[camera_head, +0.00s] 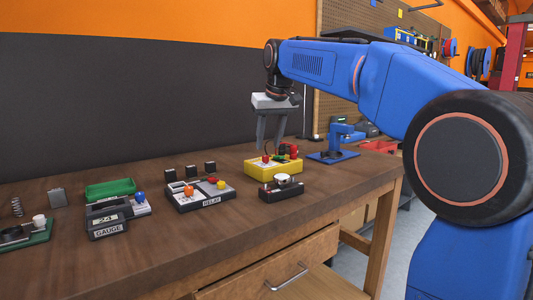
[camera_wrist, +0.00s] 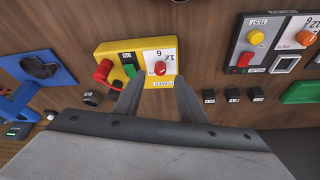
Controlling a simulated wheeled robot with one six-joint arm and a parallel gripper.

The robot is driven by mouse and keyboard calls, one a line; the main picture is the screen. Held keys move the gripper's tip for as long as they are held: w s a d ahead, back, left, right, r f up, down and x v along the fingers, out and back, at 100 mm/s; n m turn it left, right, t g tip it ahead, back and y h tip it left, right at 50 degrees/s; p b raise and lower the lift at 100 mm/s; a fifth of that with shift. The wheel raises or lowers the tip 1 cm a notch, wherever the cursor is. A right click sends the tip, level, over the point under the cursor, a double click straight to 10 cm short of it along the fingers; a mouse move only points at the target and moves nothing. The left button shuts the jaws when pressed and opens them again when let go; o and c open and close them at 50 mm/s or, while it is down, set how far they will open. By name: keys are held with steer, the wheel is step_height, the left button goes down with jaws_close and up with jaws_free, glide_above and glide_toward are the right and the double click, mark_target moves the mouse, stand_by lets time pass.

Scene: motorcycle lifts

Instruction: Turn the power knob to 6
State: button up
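A yellow control box (camera_head: 262,172) sits on the wooden bench; it also shows in the wrist view (camera_wrist: 113,48). A red knob (camera_wrist: 160,68) is on its white plate, where a 6 and a 12 read upside down in the wrist view. I take it as the power knob; no power label is legible and its pointer setting is unclear. My gripper (camera_head: 271,147) points down over the box. In the wrist view, its fingers (camera_wrist: 158,86) are apart with nothing between them, and the knob lies just beyond the tips. Contact cannot be told.
The yellow box also carries a red mushroom button (camera_wrist: 103,70) and a green switch (camera_wrist: 130,70). A black box with a white knob (camera_head: 283,179) stands in front. A relay box (camera_head: 205,199) is left, a blue fixture (camera_head: 338,147) right. Bare bench lies along the front.

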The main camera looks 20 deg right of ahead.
mark_target(266, 156)
steer(key=shift+x, duration=2.55)
steer(key=shift+c, duration=0.3)
jaws_close()
